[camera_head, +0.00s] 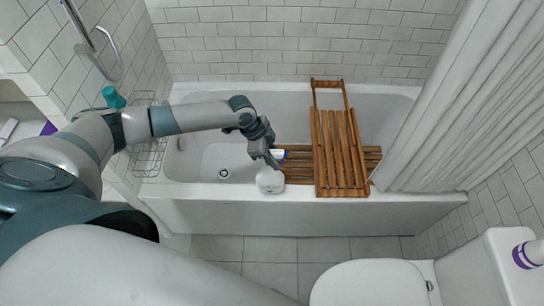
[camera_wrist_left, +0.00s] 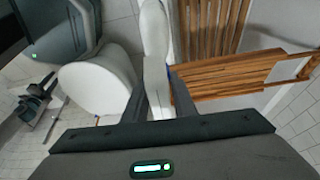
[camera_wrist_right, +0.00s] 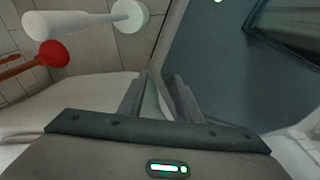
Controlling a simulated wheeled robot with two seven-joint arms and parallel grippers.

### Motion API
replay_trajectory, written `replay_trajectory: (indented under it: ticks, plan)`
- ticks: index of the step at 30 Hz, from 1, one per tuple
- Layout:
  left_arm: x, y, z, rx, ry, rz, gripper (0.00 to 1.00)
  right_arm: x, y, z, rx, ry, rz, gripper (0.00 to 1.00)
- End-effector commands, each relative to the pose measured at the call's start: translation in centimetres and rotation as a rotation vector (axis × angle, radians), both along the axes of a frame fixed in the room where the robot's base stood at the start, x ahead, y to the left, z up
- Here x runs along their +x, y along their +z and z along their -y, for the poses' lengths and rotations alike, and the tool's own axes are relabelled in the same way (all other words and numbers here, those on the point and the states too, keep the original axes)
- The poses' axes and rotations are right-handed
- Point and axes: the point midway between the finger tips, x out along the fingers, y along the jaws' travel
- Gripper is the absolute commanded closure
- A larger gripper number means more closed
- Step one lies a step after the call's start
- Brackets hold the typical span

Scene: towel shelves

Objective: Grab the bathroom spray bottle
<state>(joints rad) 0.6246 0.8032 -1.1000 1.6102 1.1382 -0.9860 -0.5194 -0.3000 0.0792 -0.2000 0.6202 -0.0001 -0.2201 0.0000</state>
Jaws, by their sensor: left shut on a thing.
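The white spray bottle (camera_head: 270,181) shows at the front rim of the bathtub (camera_head: 225,190), with a bit of blue near its top. My left gripper (camera_head: 272,161) is shut on its upper part. No held thing is clear there.
A slatted wooden rack (camera_head: 340,150) lies across the tub right of the bottle. A shower curtain (camera_head: 440,95) hangs at the right. The toilet (camera_head: 370,283) stands in front at the lower right. A red plunger (camera_wrist_right: 54,54) shows in the right wrist view. Floor (camera_head: 270,249) between tub and toilet is clear.

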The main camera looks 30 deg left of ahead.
Motion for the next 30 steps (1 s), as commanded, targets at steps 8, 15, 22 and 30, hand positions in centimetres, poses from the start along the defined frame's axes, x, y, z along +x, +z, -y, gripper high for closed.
replay_trajectory:
  ticks: [8,15,22,30]
  plan:
    - [-0.3,2.9,3.5,-0.003,-0.003,0.003,1.00,0.0,3.6,0.0,0.000,0.000,0.000,0.69]
    - [-0.6,5.1,7.2,-0.003,-0.003,0.003,1.00,0.0,6.6,0.0,0.000,0.000,0.000,0.69]
    - [-0.9,6.2,9.6,-0.002,-0.002,0.001,1.00,0.0,8.3,0.0,0.000,0.000,0.000,0.69]
    - [-1.0,6.6,10.7,-0.001,0.000,0.002,1.00,0.0,8.9,0.0,0.000,0.000,0.000,0.69]
